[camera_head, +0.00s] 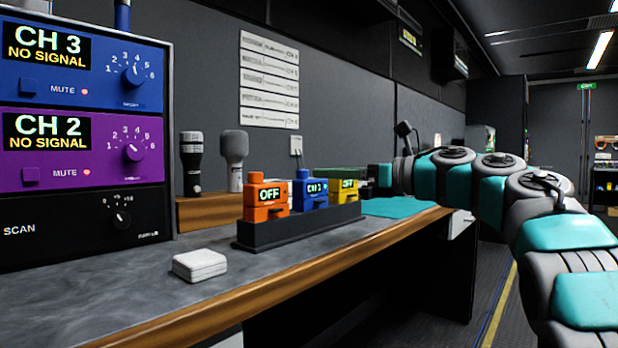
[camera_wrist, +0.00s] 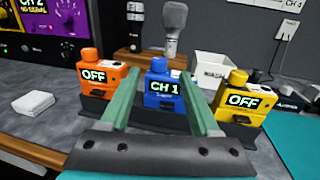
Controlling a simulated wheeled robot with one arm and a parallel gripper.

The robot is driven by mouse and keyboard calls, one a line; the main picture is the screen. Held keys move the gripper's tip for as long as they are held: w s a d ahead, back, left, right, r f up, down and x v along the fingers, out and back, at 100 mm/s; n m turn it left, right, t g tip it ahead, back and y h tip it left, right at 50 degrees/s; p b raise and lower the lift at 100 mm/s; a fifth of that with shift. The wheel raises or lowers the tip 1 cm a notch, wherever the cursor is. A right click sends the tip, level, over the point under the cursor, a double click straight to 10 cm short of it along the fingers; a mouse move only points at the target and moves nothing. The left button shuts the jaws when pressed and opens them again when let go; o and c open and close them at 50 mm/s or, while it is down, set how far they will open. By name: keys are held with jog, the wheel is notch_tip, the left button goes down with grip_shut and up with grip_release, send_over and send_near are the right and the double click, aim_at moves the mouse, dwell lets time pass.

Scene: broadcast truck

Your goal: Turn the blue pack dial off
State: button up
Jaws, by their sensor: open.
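The blue pack (camera_wrist: 160,92) stands in the dark rack (camera_head: 300,226) on the bench, between the orange pack (camera_wrist: 96,80) and the yellow pack (camera_wrist: 238,102). Its display reads CH 1, and a round blue dial (camera_wrist: 158,65) sits on top. The orange and yellow displays read OFF. My gripper (camera_wrist: 161,76) is open, its two green fingers either side of the blue pack in the wrist view, with nothing between them gripped. I cannot tell how far the fingertips are from the dial. The blue pack also shows in the head view (camera_head: 311,194).
A receiver stack (camera_head: 82,130) with blue CH 3 and purple CH 2 units stands at left. A white case (camera_head: 200,265) lies on the bench. Microphones (camera_head: 234,160) stand behind the packs. A white box (camera_wrist: 212,74) and a teal mat (camera_wrist: 294,140) are toward the right.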

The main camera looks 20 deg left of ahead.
aim_at(302, 171)
jog(key=p+x, duration=0.1)
jog(key=x, duration=0.6)
jog(key=shift+a, duration=0.25)
jog(key=shift+c, duration=0.3)
grip_shut()
